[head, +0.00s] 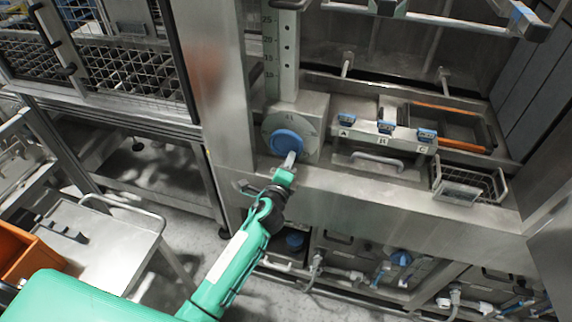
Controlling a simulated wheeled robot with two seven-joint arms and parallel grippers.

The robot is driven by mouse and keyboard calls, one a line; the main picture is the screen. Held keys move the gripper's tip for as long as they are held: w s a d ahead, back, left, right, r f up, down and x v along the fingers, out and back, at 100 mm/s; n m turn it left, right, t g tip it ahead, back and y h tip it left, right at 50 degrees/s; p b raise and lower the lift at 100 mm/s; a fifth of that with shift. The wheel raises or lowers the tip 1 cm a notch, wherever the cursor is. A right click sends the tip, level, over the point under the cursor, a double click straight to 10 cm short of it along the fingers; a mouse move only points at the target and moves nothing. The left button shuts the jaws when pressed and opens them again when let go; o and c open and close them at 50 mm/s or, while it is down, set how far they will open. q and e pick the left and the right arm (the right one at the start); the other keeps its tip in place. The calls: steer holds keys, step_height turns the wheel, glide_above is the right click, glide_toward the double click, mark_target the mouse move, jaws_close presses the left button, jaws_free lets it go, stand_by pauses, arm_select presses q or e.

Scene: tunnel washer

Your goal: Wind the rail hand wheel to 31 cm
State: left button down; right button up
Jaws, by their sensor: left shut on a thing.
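The rail hand wheel (287,143) is a blue disc on a grey round dial, set on a steel box at the foot of an upright scale. The scale post (284,60) carries numbers; 25, 20, 15 and 10 can be made out from top to bottom. My left gripper (289,165) reaches up from below and is shut on the hand wheel's handle at the lower edge of the blue disc. The fingertips hide most of that handle. The rail's height against the scale cannot be read. My right gripper is out of view.
A steel cart (95,240) and orange bin (22,250) stand at lower left. Pipes and valves run below the ledge.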

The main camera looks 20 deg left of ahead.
arm_select(q)
steer(key=shift+d+r+n, duration=0.15)
steer(key=shift+d+n, duration=0.1)
steer(key=shift+n, duration=0.25)
steer(key=shift+r, duration=0.1)
steer(key=c, duration=1.3)
jaws_free()
steer(key=shift+s, duration=0.3)
steer(key=s+b, duration=0.3)
steer(key=s, duration=1)
steer(key=shift+s+a, duration=0.15)
steer(key=shift+a, duration=0.05)
